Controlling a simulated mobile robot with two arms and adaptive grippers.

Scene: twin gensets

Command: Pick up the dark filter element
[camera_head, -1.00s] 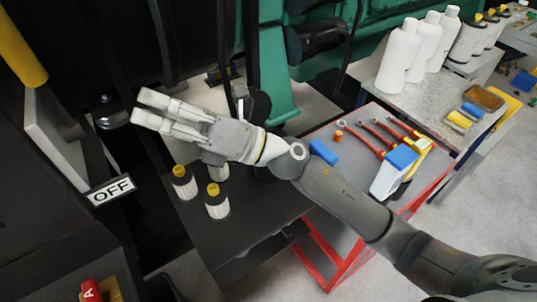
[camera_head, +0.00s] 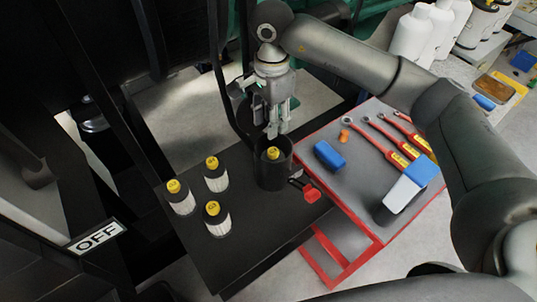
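A black cylindrical canister (camera_head: 272,178) stands upright on the dark bench top. A yellow cap (camera_head: 273,153) shows in its mouth; the canister wall hides whatever is below the cap. Three pale filter elements with yellow caps stand to its left: a left one (camera_head: 181,198), a back one (camera_head: 215,175) and a front one (camera_head: 217,220). My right gripper (camera_head: 279,132) points down just above the canister's mouth. Its fingers look apart with nothing between them. I cannot tell whether the fingertips touch the cap. My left gripper is out of view.
The dark bench top (camera_head: 250,235) is clear at the front. A red handle (camera_head: 311,194) sticks out right of the canister. A red-edged cart (camera_head: 345,205) holds a blue block (camera_head: 329,155), wrenches (camera_head: 385,145) and a blue-and-white box (camera_head: 405,190). An OFF sign (camera_head: 96,237) is at lower left.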

